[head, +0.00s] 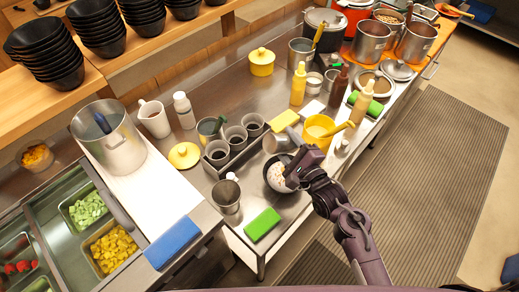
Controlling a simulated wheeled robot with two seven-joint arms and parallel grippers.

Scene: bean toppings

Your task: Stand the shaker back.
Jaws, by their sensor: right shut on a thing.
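My right gripper (296,167) is over the right side of a dark bowl (270,186) with pale contents, near the counter's front edge. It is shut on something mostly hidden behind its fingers. A silvery metal cylinder (274,143), which looks like the shaker, shows just beyond the gripper and appears tilted on its side. I cannot tell clearly whether it touches the counter. My left gripper is not in view.
A holder with several dark-filled cups (235,136) stands left of the bowl. A metal cup (227,194) and green sponge (262,224) are nearer the front. A yellow pot (320,128) stands close behind the gripper. Bottles (299,84) crowd the counter behind.

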